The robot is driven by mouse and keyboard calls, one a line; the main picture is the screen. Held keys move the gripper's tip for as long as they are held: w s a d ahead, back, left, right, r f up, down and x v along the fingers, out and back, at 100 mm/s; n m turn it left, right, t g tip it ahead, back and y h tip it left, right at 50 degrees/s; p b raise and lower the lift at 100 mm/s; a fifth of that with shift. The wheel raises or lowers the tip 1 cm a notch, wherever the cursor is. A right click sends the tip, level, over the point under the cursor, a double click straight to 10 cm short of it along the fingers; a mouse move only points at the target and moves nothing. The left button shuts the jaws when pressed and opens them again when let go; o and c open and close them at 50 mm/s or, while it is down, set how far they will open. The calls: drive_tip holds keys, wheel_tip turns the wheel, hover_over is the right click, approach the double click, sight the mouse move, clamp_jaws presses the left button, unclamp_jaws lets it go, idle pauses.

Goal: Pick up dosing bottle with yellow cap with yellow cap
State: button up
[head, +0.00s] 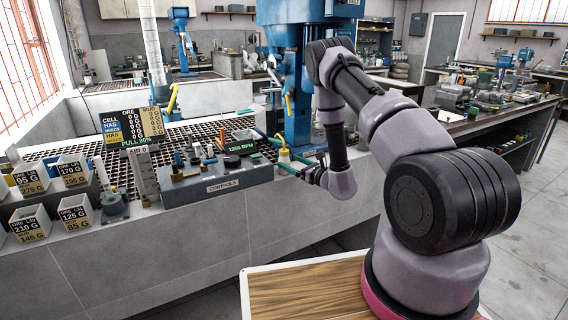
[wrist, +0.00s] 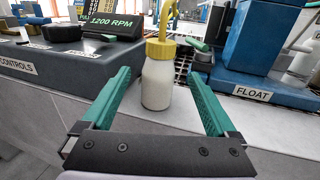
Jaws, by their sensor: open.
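The dosing bottle is a small whitish bottle (wrist: 157,86) with a yellow cap and a yellow spout, standing upright in the middle of the wrist view. In the head view its yellow cap (head: 283,153) shows just right of the controls box. My gripper (wrist: 158,92) is open, with one green finger on each side of the bottle and a visible gap on both sides. In the head view my gripper (head: 275,151) reaches in from the right at the bottle's height. How deep the bottle sits between the fingers is hard to tell.
The controls box (head: 215,182) with its 1200 RPM display stands close left of the bottle. A blue machine base labelled FLOAT (wrist: 255,60) is close on the right. A dark grating (head: 197,130) lies behind. Labelled ore cups (head: 30,223) stand far left.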

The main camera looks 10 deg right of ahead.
drive_tip(key=x, duration=0.4)
drive_tip(key=shift+w+a+f, duration=0.15)
drive_tip(key=shift+w+a, duration=0.05)
drive_tip(key=shift+w, duration=0.1)
drive_tip(key=c, duration=1.1)
drive_tip(key=shift+o, duration=0.2)
